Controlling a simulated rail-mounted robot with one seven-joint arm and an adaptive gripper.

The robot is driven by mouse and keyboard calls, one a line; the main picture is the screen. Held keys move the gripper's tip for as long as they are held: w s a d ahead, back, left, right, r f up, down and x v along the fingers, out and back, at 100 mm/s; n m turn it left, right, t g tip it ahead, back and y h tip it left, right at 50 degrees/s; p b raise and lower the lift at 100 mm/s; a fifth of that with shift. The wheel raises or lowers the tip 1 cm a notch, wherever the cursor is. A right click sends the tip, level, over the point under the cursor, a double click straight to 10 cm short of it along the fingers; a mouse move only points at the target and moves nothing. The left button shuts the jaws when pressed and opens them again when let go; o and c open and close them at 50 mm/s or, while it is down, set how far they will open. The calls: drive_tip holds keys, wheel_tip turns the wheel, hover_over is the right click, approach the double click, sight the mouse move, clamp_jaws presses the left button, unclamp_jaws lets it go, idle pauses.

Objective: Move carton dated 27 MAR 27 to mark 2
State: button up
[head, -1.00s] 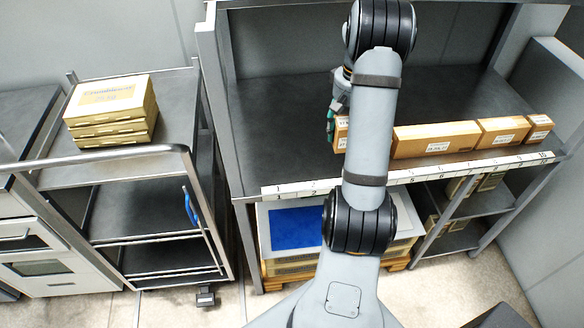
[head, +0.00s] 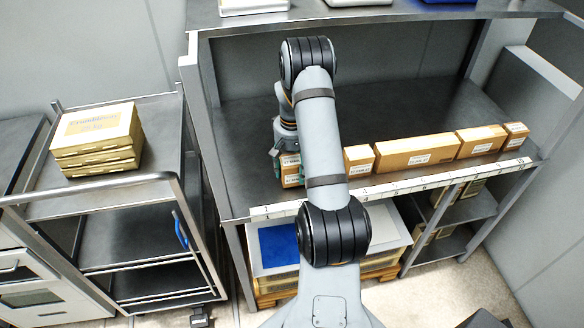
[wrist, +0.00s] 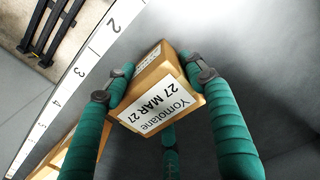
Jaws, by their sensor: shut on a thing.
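A small brown carton (wrist: 166,66) with a white label reading "Yomotane 27 MAR 27" sits between the green fingers of my gripper (wrist: 158,72) in the wrist view. My gripper is shut on it. In the head view this carton (head: 291,174) is at the left end of the row, partly hidden by my arm, with my gripper (head: 285,157) over it. The numbered strip (head: 392,187) runs along the shelf's front edge. In the wrist view mark 2 (wrist: 112,25) is beside the carton, toward the upper left. I cannot tell whether the carton touches the shelf.
To the right stand a small carton (head: 359,160), a long carton (head: 416,153), a medium carton (head: 482,141) and a small end carton (head: 516,136). A gap separates the held carton from them. The dark shelf (head: 390,110) is clear behind. A trolley (head: 150,190) with stacked boxes (head: 97,140) stands left.

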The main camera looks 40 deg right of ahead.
drive_tip(key=shift+f, duration=0.35)
drive_tip(key=shift+f, duration=0.15)
drive_tip(key=o, duration=1.6)
drive_tip(key=shift+o, duration=0.2)
wheel_tip(320, 180, up, 12)
drive_tip(key=shift+r+b, duration=0.2)
drive_tip(key=shift+b, duration=0.5)
drive_tip(key=shift+f, duration=0.15)
